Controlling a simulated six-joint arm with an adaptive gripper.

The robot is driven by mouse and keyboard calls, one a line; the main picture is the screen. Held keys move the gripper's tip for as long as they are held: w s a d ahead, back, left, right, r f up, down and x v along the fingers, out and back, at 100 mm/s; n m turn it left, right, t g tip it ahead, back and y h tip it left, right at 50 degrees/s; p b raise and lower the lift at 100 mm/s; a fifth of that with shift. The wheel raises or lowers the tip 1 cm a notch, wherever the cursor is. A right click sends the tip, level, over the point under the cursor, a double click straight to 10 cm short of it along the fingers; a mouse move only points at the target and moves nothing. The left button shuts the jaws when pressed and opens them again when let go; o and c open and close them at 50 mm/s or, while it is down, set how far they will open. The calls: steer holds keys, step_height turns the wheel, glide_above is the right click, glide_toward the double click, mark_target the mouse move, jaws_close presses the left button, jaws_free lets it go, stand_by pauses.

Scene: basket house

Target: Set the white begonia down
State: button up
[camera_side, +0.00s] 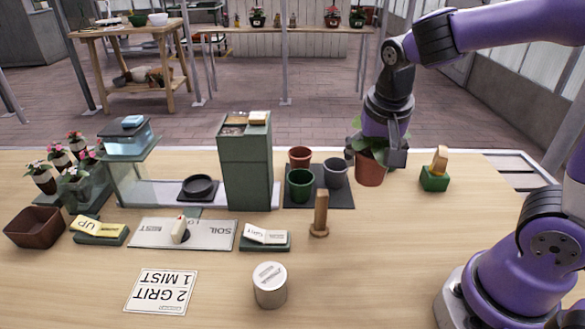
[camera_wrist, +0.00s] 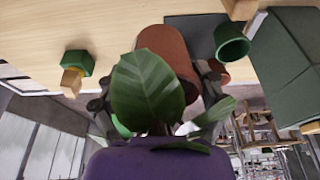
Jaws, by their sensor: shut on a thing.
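A terracotta pot (camera_side: 370,171) with broad green leaves is in my gripper (camera_side: 374,156), right of the dark mat. The pot is upright, and its base is at or just above the table; I cannot tell whether it touches. In the wrist view, the pot (camera_wrist: 168,50) shows behind a large leaf (camera_wrist: 147,88), with my gripper's fingers (camera_wrist: 157,97) on either side. A small white patch shows among the leaves, but I cannot make out a flower clearly. The leaves hide part of the grip.
A dark mat (camera_side: 335,199) holds a red pot (camera_side: 300,156), a green pot (camera_side: 300,183) and a grey pot (camera_side: 335,172). A green block with a wooden top (camera_side: 435,179) stands right. A wooden post (camera_side: 320,215) stands in front.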

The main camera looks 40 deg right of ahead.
steer(key=d+f, duration=0.2)
steer(key=d, duration=0.1)
steer(key=d+f, duration=0.2)
steer(key=d, duration=0.2)
steer(key=d+f, duration=0.2)
steer(key=d, duration=0.1)
steer(key=shift+w+d+f, duration=0.1)
steer(key=shift+d+f, duration=0.1)
steer(key=shift+d, duration=0.05)
steer(key=shift+d+f, duration=0.1)
steer(key=shift+f, duration=1.95)
steer(key=o, duration=1.1)
steer(key=shift+f, duration=0.15)
